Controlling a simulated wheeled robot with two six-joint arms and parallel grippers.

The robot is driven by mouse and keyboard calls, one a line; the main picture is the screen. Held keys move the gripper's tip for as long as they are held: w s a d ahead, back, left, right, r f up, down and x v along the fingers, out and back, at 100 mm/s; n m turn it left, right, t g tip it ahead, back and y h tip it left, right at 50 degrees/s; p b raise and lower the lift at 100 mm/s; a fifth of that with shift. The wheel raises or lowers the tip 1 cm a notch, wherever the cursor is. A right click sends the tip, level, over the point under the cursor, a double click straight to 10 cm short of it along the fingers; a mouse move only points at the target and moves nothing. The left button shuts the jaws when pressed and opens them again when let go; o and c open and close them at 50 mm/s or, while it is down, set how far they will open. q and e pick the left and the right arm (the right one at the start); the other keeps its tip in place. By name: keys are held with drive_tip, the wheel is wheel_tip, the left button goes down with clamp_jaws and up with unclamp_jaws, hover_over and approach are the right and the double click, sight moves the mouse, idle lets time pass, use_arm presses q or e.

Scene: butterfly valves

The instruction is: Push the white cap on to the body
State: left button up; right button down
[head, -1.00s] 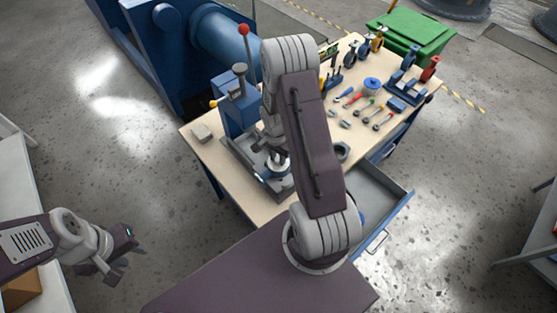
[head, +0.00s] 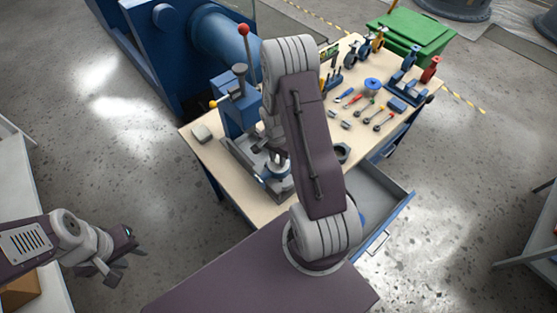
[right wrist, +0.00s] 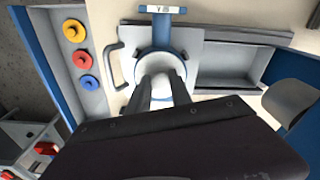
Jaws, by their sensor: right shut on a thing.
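In the right wrist view the white cap (right wrist: 161,86) sits between the two dark fingers of my right gripper (right wrist: 163,100), which is shut on it. The grey-and-blue body (right wrist: 184,54) is around and just beyond the cap; I cannot tell whether the cap is seated. In the head view my right gripper (head: 278,158) is low over the body (head: 277,173) at the blue press, partly hidden by my arm. My left gripper (head: 122,266) is open and empty at the lower left, away from the bench.
The blue press (head: 238,108) with a red-knobbed lever (head: 244,31) stands just left of my right gripper. Tools and a blue round part (head: 372,84) lie to the right on the bench. An open drawer (head: 378,200) juts out in front.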

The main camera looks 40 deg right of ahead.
sight(278, 161)
drive_tip(key=c, duration=1.1)
unclamp_jaws()
drive_tip(key=shift+r, duration=0.15)
wheel_tip(278, 161, up, 7)
drive_tip(key=p, duration=0.5)
